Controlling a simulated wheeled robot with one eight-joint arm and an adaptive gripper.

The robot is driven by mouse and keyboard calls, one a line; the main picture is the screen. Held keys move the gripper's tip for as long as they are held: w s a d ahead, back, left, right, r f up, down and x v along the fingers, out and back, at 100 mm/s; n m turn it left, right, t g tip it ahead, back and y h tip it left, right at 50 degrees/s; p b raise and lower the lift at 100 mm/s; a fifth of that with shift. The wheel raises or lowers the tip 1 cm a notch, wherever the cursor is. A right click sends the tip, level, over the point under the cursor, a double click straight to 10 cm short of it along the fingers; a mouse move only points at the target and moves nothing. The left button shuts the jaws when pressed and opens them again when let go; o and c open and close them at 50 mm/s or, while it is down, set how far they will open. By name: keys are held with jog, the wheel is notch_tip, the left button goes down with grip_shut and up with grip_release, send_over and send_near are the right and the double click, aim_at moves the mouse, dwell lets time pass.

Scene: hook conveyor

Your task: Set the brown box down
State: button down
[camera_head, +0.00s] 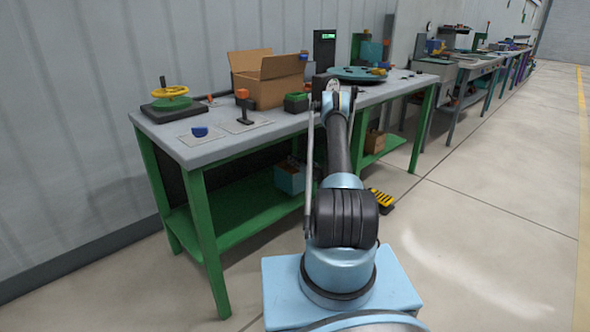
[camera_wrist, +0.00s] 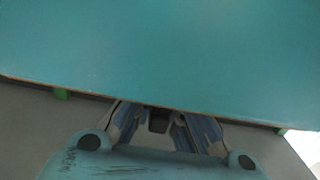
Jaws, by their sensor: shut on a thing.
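An open brown cardboard box (camera_head: 268,82) with raised flaps stands upright on the grey workbench (camera_head: 200,150), left of my arm's end in the head view. My gripper is mostly hidden behind my own arm there. In the wrist view my gripper (camera_wrist: 158,114) has its fingers at the lower edge of a broad teal surface (camera_wrist: 160,50) with a thin brownish edge. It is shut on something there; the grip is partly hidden. I cannot tell whether this teal surface belongs to the brown box.
A yellow handwheel (camera_head: 171,93), an orange-topped black piece (camera_head: 244,105) and a green-and-black container (camera_head: 296,103) are on the bench. A round dark teal platform (camera_head: 352,74) lies behind my arm's end. A yellow-and-black object (camera_head: 381,200) is on the floor.

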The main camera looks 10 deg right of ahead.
jog(key=shift+f, duration=1.8)
jog(key=c, duration=1.7)
grip_release()
jog(key=shift+o, duration=0.2)
